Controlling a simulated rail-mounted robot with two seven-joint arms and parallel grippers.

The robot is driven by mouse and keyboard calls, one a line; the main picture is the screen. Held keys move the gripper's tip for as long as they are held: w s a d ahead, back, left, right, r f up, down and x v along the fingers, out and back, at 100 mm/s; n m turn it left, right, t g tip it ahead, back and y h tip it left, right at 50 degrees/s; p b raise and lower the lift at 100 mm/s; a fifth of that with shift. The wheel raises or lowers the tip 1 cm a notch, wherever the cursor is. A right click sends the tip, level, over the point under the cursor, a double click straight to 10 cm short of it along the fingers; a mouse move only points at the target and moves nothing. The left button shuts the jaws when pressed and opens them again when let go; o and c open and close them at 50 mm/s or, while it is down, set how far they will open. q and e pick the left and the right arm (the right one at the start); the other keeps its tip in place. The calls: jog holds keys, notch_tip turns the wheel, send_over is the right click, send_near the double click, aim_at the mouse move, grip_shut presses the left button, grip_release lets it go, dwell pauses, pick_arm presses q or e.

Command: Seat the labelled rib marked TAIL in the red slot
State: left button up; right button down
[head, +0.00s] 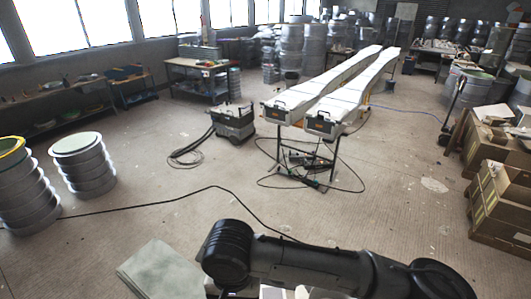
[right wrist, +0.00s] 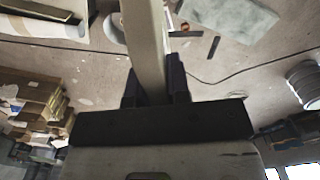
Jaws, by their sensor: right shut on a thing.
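My right gripper (right wrist: 156,88) is shut on a long, pale beige flat piece, seemingly a rib (right wrist: 147,40), in the right wrist view. The piece stands edge-on between the two dark fingers and runs out of the top of the picture. No label or TAIL marking can be read on it. No red slot shows in either view. In the head view a dark arm of mine crosses the bottom, and no gripper shows there. My left gripper is in neither view.
A pale grey slab (head: 160,270) lies low at the left of my arm. Two long white moulds (head: 330,85) rest on trestles further off. Drums (head: 82,165) stand at left, cardboard boxes (head: 500,205) at right.

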jog(key=s+d, duration=0.3)
jog(key=d, duration=1)
jog(key=s+d+f, duration=0.1)
jog(key=s+d, duration=0.2)
jog(key=d, duration=0.9)
jog(key=shift+s+d+f+n, duration=0.25)
jog(key=shift+s+d+n, duration=0.05)
jog(key=shift+s+d, duration=0.05)
jog(key=shift+d, duration=0.1)
